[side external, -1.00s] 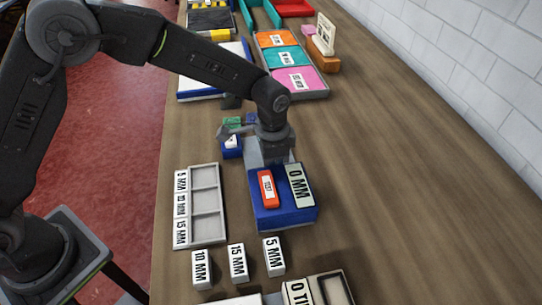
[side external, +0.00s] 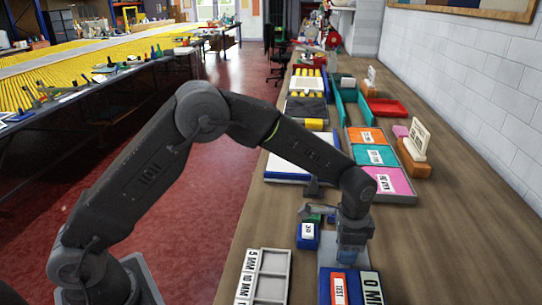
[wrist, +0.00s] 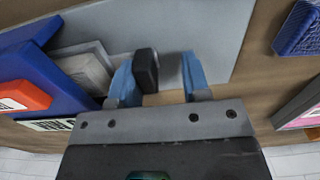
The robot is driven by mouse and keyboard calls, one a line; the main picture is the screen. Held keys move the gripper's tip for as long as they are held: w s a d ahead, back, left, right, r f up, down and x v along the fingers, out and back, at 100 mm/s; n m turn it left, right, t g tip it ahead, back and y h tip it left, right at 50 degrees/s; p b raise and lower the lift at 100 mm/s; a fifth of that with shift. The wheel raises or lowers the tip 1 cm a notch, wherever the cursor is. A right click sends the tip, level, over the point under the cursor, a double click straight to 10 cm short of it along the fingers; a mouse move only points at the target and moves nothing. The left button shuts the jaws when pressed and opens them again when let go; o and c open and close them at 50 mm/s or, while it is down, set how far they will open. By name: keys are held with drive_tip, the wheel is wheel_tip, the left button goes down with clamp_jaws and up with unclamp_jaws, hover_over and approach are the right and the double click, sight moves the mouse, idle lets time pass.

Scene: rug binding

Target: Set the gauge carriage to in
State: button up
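My gripper (side external: 351,255) is low over the far end of a blue base (side external: 326,282) in the side view. On that base lie a red block marked TEST (side external: 339,290) and a pale block marked 0 MM (side external: 371,288). In the wrist view, my gripper's two blue fingers (wrist: 158,66) stand apart. A black upright knob (wrist: 146,70) shows between them, close to the left finger, with a gap to the right finger. A grey stepped piece (wrist: 88,66) lies left of the fingers. I cannot tell which part is the gauge carriage; no "in" mark is readable.
A small blue block with a white label (side external: 307,232) stands left of my gripper. A pale compartment tray (side external: 273,272) is at the near left. Orange, teal and pink tiles (side external: 378,157) lie beyond, with a sign on an orange stand (side external: 416,166). The bench to the right is clear.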

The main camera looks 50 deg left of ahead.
drive_tip(key=w+a, duration=0.3)
drive_tip(key=a, duration=0.1)
drive_tip(key=shift+w, duration=0.4)
wheel_tip(320, 180, up, 14)
drive_tip(key=s+a+r+n+t, duration=0.1)
drive_tip(key=s+a+r, duration=0.3)
drive_tip(key=s, duration=0.4)
drive_tip(key=s+a+r+n+t, duration=0.2)
drive_tip(key=s+a+r+n, duration=0.2)
drive_tip(key=s, duration=0.5)
drive_tip(key=shift+r, duration=1.1)
drive_tip(key=shift+s, duration=0.1)
drive_tip(key=w+d+f+m+g, duration=0.2)
drive_tip(key=w+d+f+m, duration=0.15)
drive_tip(key=w+f, duration=0.4)
drive_tip(key=w+d+f+m+g, duration=0.15)
drive_tip(key=w+d+f, duration=0.3)
drive_tip(key=w, duration=0.55)
drive_tip(key=shift+t, duration=0.25)
drive_tip(key=f, duration=1.2)
drive_tip(key=shift+s+f, duration=0.1)
drive_tip(key=shift+s, duration=0.1)
